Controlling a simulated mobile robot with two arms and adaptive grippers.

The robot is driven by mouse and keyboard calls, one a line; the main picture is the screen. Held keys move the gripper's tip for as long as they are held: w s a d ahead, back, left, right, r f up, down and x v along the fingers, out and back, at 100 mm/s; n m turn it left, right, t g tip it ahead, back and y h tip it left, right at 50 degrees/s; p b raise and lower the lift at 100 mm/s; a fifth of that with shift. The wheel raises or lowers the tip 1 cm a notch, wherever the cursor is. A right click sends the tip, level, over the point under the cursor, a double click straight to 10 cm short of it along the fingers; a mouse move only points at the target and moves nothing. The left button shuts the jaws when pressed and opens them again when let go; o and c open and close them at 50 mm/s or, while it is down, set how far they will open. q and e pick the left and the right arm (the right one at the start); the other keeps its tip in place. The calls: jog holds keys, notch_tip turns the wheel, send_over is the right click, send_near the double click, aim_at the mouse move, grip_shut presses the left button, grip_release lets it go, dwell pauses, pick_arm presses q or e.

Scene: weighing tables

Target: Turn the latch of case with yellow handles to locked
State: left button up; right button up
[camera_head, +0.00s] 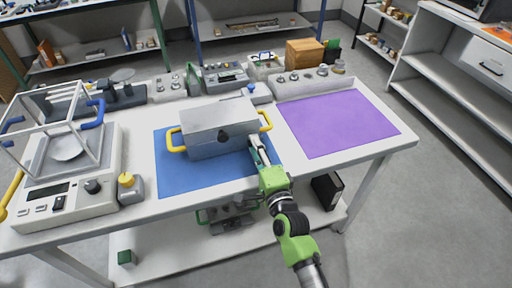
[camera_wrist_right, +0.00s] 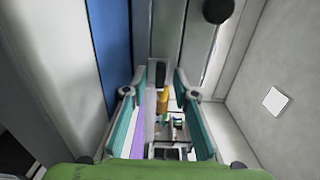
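The grey case (camera_head: 205,128) with yellow handles (camera_head: 265,121) sits closed on the blue mat (camera_head: 175,183). Its latch is a dark round knob (camera_head: 224,136) on the front face, left of my right gripper. The knob also shows at the top edge of the right wrist view (camera_wrist_right: 217,10). My right gripper (camera_head: 256,148) is close in front of the case's right end, below the right handle. In the right wrist view its fingers (camera_wrist_right: 165,105) are apart with nothing clearly held between them. I cannot tell whether it touches the case. My left gripper is not in view.
A purple mat (camera_head: 335,122) lies clear to the right. A balance with a glass draft shield (camera_head: 70,150) and a yellow-topped knob piece (camera_head: 127,185) stand on the left. A wooden box (camera_head: 304,53) and trays of weights (camera_head: 310,82) line the back.

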grip_shut()
jog(key=n+p, duration=0.2)
jog(key=n, duration=0.1)
jog(key=shift+r+n, duration=0.1)
jog(key=shift+n, duration=0.3)
jog(key=n+p, duration=0.2)
jog(key=n, duration=0.2)
jog(key=shift+n, duration=0.3)
jog(key=n+p, duration=0.1)
jog(key=n, duration=0.3)
jog(key=shift+f+n+p, duration=0.2)
jog(key=shift+n+p, duration=0.5)
jog(key=shift+n, duration=2.1)
